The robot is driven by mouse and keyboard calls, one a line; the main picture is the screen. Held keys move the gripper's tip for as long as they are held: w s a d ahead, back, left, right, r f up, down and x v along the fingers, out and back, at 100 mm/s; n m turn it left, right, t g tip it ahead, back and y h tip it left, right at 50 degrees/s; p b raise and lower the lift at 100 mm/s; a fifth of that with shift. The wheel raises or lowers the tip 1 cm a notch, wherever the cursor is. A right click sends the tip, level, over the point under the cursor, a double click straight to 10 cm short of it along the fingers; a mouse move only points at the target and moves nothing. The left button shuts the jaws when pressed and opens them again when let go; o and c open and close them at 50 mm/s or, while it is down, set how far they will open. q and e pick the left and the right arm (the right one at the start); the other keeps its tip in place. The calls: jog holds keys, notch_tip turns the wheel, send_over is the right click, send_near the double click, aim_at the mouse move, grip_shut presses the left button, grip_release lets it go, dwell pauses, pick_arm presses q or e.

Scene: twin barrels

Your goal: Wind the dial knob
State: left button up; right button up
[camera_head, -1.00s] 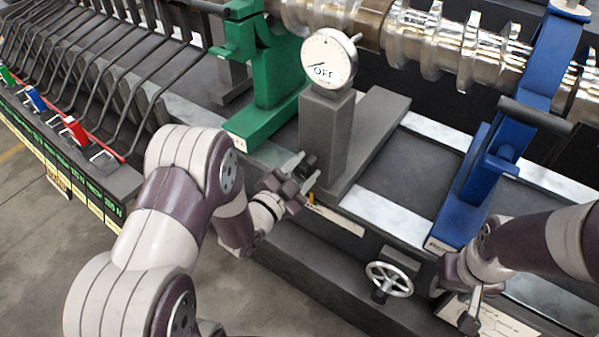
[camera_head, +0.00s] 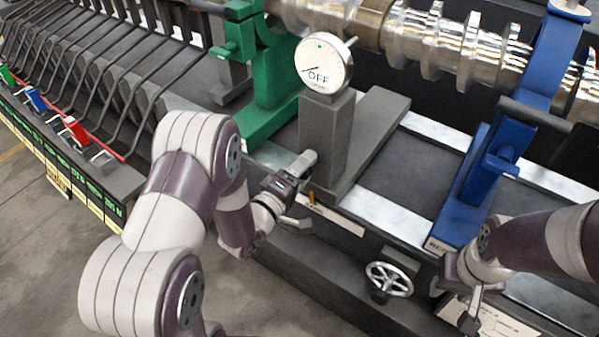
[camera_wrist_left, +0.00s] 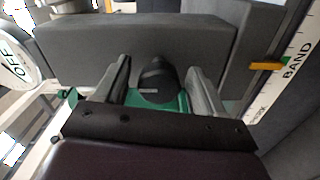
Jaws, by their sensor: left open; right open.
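A dark round dial knob (camera_wrist_left: 157,76) with a pale line on its face shows in the left wrist view, between the two fingers of my left gripper (camera_wrist_left: 158,88). A gap shows on each side of it. In the head view my left gripper (camera_head: 304,190) is open at the foot of the grey post (camera_head: 324,135), and the knob is hidden there. The white round gauge (camera_head: 323,64) on the post reads OFF; part of it also shows in the left wrist view (camera_wrist_left: 16,62). My right gripper (camera_head: 455,305) is open and empty at the lower right.
A label strip with an orange pointer (camera_wrist_left: 268,65) lies beside the knob. A spoked handwheel (camera_head: 388,279) sticks out of the front. A green stand (camera_head: 262,110) and a blue stand (camera_head: 478,185) flank the post. A shiny screw shaft (camera_head: 440,45) runs behind.

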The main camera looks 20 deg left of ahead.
pick_arm(q)
jog(key=p+v, duration=0.1)
jog(key=v, duration=0.6)
jog(key=shift+r, duration=0.1)
jog(key=s+a+f+m+g+y, duration=0.3)
jog(key=f+m+g, duration=0.1)
jog(key=f+g, duration=0.15)
jog(key=s+a+f+m+g+y, duration=0.3)
jog(key=f+m+g, duration=0.1)
jog(key=f+g, duration=0.15)
jog(key=s+r+m+g+p, duration=0.2)
jog(key=s+r+m+g, duration=0.1)
jog(key=s+r+g, duration=0.3)
jog(key=d+r+m+t+p, duration=0.1)
jog(key=d+r, duration=0.3)
jog(key=r, duration=0.4)
jog(key=shift+s, duration=0.25)
